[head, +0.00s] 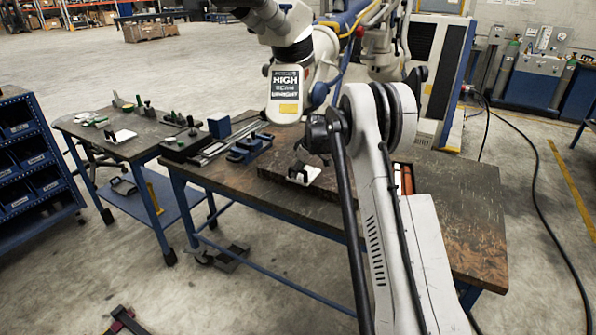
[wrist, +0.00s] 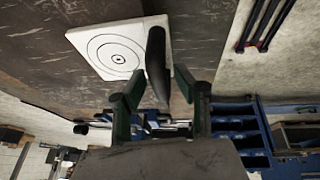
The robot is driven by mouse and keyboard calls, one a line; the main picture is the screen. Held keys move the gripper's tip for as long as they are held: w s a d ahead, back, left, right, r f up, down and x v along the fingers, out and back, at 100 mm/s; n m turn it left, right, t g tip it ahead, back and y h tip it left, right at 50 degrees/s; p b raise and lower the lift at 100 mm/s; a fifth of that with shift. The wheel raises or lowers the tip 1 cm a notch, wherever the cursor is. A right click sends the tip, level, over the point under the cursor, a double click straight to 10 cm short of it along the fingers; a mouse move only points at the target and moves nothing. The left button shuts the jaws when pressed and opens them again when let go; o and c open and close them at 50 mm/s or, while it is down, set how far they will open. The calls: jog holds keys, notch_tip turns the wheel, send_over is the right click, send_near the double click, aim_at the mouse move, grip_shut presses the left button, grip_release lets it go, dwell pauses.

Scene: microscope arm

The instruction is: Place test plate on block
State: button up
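A white square test plate (wrist: 108,52) with black concentric rings lies on a worn brown surface in the wrist view. A black handle (wrist: 157,62) rises from its edge toward the camera. My gripper (wrist: 160,84) is open, its dark green fingers to either side of the handle with gaps visible.
The main bench (head: 455,225) holds a rail fixture (head: 235,140) and a dark box (head: 182,146). The microscope head (head: 286,92) hangs above. A side table (head: 90,130) carries another white plate (head: 121,136) and small tools. A blue bin rack (head: 35,150) stands far left.

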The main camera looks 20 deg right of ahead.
jog(key=shift+r, duration=0.1)
jog(key=v, duration=1.2)
